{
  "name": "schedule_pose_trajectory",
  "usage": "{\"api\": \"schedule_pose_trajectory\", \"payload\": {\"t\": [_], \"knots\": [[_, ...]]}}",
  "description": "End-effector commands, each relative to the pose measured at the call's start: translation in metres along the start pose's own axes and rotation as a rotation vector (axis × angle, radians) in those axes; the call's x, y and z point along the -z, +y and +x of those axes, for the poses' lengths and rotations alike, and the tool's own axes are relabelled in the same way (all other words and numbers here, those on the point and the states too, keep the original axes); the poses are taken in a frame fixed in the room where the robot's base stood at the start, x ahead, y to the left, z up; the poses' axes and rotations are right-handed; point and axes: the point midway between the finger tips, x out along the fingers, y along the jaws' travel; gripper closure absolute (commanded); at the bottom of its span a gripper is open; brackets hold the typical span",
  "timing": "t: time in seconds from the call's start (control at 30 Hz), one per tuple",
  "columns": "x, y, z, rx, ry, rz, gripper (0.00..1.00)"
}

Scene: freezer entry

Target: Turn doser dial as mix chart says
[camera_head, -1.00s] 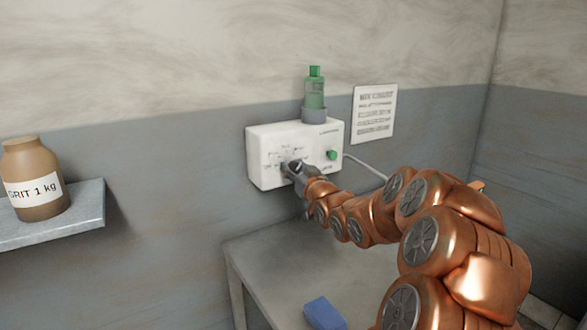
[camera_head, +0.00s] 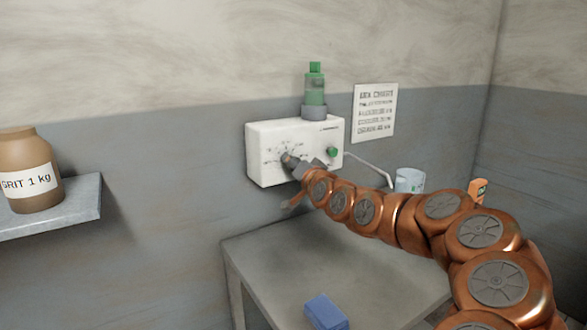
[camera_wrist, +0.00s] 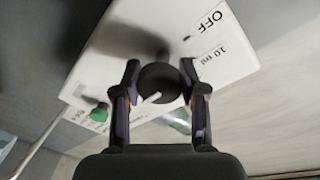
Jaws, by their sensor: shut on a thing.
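The white doser (camera_head: 262,140) is on the wall, with a green bottle (camera_head: 314,88) upright on its top and a green button (camera_head: 333,151) on its front. Its dark round dial (camera_wrist: 158,82) has a white pointer line and sits between my gripper's (camera_wrist: 160,88) two fingers in the wrist view. The labels OFF and 10 ml show beside it; the pointer aims toward the lower left of that picture. In the head view my gripper (camera_head: 296,165) is at the dial, shut on it. The mix chart (camera_head: 375,112) hangs right of the doser; its print is too small to read.
A grey table (camera_head: 290,262) stands below with a blue block (camera_head: 325,312) on it. A clear cup (camera_head: 409,180) and an orange item (camera_head: 478,188) are behind my arm. A shelf (camera_head: 60,212) at the left holds a brown GRIT jar (camera_head: 30,170).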

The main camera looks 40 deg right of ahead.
Motion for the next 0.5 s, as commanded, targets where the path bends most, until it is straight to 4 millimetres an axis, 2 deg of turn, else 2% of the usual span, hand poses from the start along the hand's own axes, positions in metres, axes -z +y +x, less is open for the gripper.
{"api": "schedule_pose_trajectory", "payload": {"t": [0.5], "knots": [[-0.0004,0.0005,0.0001,-0.006,-0.005,0.042,0.93]]}}
